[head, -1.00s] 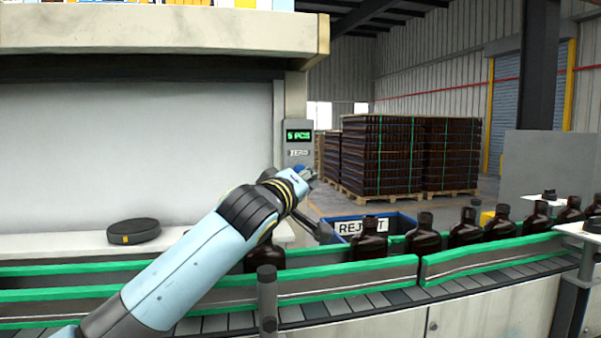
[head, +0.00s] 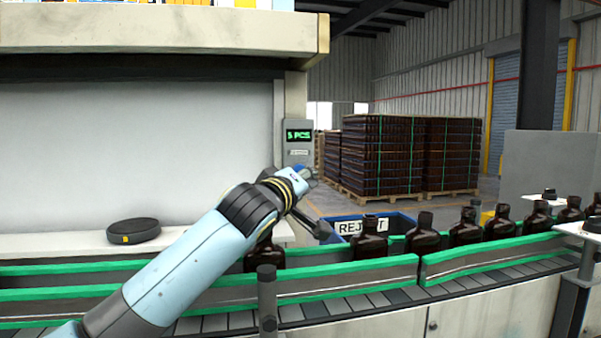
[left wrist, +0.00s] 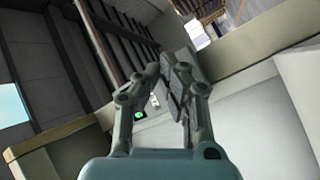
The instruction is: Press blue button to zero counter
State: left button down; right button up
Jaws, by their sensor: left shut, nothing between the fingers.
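The grey counter box (head: 297,162) is mounted on the post beyond the conveyor. Its green display (head: 298,135) appears to read 5 PCS, with a small label below it. My left gripper (head: 308,173) is at the lower part of the box, mostly hidden by my wrist. My right gripper is not in view.
Several amber bottles (head: 424,240) stand on the conveyor with green-edged rails (head: 350,268). A blue REJECT bin (head: 402,221) is behind it. A black round object (head: 133,231) lies on the left ledge. Pallets of bottles (head: 385,155) stand farther back.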

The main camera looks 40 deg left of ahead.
pick_arm(q)
jog(key=shift+w+a, duration=0.1)
jog(key=shift+a, duration=0.05)
jog(key=shift+w+a, duration=0.3)
jog(key=shift+a, duration=0.05)
dwell(0.8)
dwell(0.4)
jog(key=shift+s+d+f, duration=0.1)
jog(key=shift+s+d, duration=0.45)
jog(key=shift+d, duration=0.1)
jog(key=s+d, duration=0.3)
jog(key=shift+s+d, duration=0.1)
jog(key=shift+d, duration=0.3)
dwell(0.7)
